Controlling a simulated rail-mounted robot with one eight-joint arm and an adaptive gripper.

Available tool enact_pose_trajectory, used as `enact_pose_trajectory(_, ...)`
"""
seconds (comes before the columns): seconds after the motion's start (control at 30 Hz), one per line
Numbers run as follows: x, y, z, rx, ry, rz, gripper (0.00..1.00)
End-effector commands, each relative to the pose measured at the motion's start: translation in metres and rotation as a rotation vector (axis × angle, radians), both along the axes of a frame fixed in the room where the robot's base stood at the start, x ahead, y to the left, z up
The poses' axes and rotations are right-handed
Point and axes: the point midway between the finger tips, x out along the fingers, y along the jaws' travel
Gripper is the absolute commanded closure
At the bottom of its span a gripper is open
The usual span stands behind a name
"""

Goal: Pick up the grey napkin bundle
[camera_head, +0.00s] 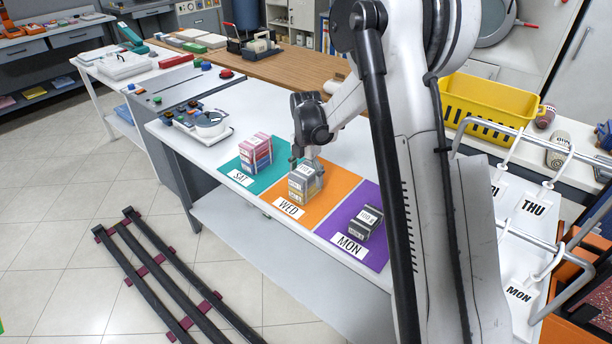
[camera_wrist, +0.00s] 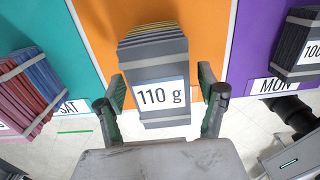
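The grey napkin bundle (camera_head: 302,188) sits on the orange WED mat (camera_head: 333,189). In the wrist view the bundle (camera_wrist: 150,62) is a banded grey stack with yellowish layers at its far end and a white label reading 110 g. My gripper (camera_head: 306,164) is right above the bundle in the head view. In the wrist view my gripper (camera_wrist: 161,88) is open, with one finger on each side of the bundle. The left finger is close to it and a gap shows at the right finger. Whether either finger touches it is unclear.
A pink and blue bundle (camera_head: 256,151) stands on the teal SAT mat (camera_head: 232,167). A dark bundle (camera_head: 366,222) sits on the purple MON mat (camera_head: 377,256). A yellow basket (camera_head: 490,107) and hanging tags, one reading THU (camera_head: 534,207), are at the right.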

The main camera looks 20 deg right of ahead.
Motion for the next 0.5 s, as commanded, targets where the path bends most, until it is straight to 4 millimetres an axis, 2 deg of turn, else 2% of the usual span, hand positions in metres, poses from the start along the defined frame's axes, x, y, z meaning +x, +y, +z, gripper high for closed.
enact_pose_trajectory(0.03,0.0000,0.0000,0.0001,0.000,0.000,0.000,0.34)
enact_pose_trajectory(0.37,0.0000,0.0000,0.0004,0.000,0.000,0.000,0.78)
enact_pose_trajectory(0.5,0.0000,0.0000,0.0005,0.000,0.000,0.000,0.80)
